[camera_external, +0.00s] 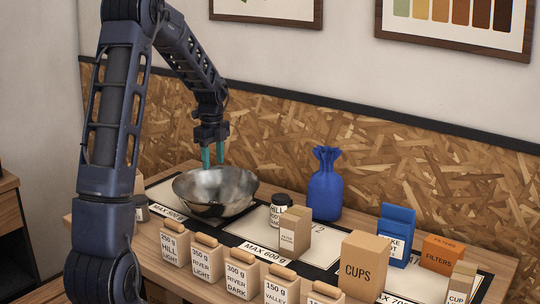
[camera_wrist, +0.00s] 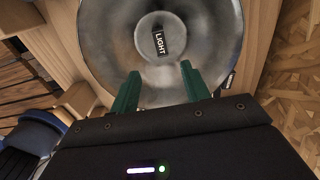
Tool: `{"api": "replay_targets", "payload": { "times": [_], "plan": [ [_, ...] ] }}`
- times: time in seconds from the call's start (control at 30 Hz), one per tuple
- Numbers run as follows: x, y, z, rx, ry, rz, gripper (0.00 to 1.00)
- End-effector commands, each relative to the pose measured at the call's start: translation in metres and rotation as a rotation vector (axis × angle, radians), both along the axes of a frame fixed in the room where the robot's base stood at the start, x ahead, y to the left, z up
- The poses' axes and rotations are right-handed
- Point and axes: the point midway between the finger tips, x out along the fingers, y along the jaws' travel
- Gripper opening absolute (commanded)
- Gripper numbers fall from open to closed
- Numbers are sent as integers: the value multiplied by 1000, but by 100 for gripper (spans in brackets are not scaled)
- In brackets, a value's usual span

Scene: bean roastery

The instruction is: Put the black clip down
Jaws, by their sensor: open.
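A small black piece marked LIGHT (camera_wrist: 160,42), which looks like the black clip, lies inside the shiny metal bowl (camera_wrist: 105,45). The bowl (camera_external: 213,207) stands at the left of the table in the external view, where its wall hides the clip. My gripper (camera_external: 213,157) points down at the bowl's back part. In the wrist view my gripper (camera_wrist: 160,70) has its two green fingers spread, with nothing between them. The clip shows just beyond the fingertips, apart from them.
A small jar (camera_external: 281,209) stands right of the bowl, near a small carton (camera_external: 295,232) and a tied blue bag (camera_external: 327,187). Several labelled bean bags (camera_external: 207,257) line the front. A CUPS box (camera_external: 361,265), a blue packet (camera_external: 396,235) and an orange FILTERS box (camera_external: 441,256) stand farther right.

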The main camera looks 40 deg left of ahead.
Motion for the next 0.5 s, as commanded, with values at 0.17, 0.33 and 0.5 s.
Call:
{"api": "replay_targets", "payload": {
  "times": [0.17, 0.33, 0.5],
  "plan": [
    [0, 0, 2, 0, 1, 0, 46],
    [-2, -3, 6, 2, -3, 9, 46],
    [-15, -25, 33, 12, -27, 92, 46]
  ]
}}
